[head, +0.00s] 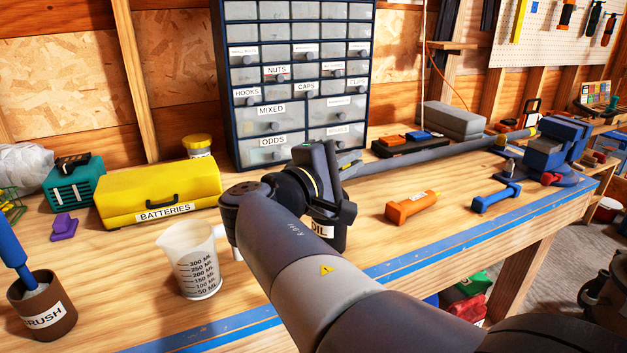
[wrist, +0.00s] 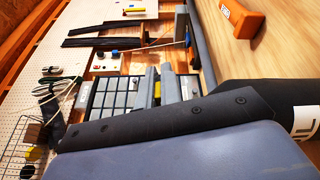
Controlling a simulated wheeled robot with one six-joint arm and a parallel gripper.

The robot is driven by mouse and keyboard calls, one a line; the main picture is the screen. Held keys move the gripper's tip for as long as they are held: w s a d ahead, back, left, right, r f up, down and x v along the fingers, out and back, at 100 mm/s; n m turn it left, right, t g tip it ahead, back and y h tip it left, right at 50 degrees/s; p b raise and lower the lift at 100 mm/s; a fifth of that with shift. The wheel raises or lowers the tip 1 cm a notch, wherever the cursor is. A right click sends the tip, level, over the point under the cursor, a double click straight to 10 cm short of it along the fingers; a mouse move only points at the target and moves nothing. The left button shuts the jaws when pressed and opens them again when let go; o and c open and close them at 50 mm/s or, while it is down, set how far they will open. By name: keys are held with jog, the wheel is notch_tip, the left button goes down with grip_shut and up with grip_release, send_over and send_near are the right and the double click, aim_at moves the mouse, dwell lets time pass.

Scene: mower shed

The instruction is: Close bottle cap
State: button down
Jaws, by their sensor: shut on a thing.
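A dark bottle (head: 337,238) with a white label reading partly "OIL" stands on the workbench, mostly hidden behind my arm. Its dark side and label (wrist: 304,122) show at the right of the wrist view. My gripper (head: 350,170) is above the bottle in the head view and points away over the bench. In the wrist view its two grey fingers (wrist: 160,88) are shut on a small yellow piece (wrist: 157,93), which looks like the bottle cap. The bottle's mouth is hidden, so I cannot tell whether the cap touches it.
A measuring cup (head: 192,265) and a brush pot (head: 43,310) stand left of my arm. The yellow battery box (head: 160,192) and drawer cabinet (head: 232,120) are behind. An orange hammer-like tool (head: 411,207) and a blue one (head: 497,198) lie right, with bare bench between.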

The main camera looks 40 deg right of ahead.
jog(key=shift+s+f+m+b, duration=0.15)
jog(key=shift+f+m+b, duration=0.55)
jog(key=shift+m+b, duration=1.15)
jog(key=shift+r+n, duration=0.1)
jog(key=shift+n, duration=0.35)
jog(key=c, duration=1.6)
grip_release()
jog(key=shift+s+a, duration=0.25)
jog(key=shift+a, duration=1.55)
jog(key=shift+s+a, duration=0.3)
jog(key=shift+a, duration=1.45)
jog(key=shift+s+a, duration=0.25)
jog(key=shift+a, duration=1.55)
jog(key=shift+d, duration=0.1)
